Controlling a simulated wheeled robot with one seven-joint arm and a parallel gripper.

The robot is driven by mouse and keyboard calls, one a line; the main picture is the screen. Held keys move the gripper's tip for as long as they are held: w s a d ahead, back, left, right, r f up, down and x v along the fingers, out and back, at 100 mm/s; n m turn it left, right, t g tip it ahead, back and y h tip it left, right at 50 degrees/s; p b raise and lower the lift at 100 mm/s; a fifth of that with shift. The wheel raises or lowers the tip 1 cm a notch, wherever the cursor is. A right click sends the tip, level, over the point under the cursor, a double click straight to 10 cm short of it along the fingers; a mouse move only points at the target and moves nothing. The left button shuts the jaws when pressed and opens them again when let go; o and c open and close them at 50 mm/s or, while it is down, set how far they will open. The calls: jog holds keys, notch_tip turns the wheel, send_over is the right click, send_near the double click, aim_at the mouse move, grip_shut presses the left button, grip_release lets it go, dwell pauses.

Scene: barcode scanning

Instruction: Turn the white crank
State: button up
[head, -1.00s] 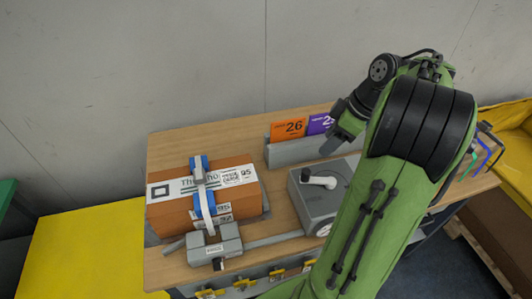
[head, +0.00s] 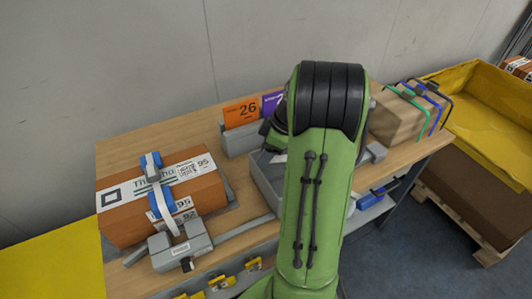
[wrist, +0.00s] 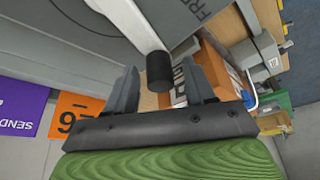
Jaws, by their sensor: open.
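The white crank (wrist: 137,22) shows in the wrist view as a white arm with a black cylindrical knob (wrist: 160,72) at its end. It sits on a grey box (wrist: 75,40), whose left part also shows in the head view (head: 266,183). My gripper (wrist: 159,68) is open, with one dark finger on each side of the knob in the picture. The knob appears between the fingertips or just beyond them; I cannot tell which, and no contact is clear. In the head view my green arm hides the gripper and most of the crank.
A strapped orange-brown package (head: 120,222) lies on the wooden table (head: 125,160) at left. Orange (head: 241,112) and purple (head: 271,102) cards stand behind the grey box. A brown parcel (head: 395,119) with straps lies at right. A yellow bin (head: 490,150) stands beyond it.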

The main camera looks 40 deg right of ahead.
jog(key=shift+c, duration=0.2)
grip_shut()
dwell(0.3)
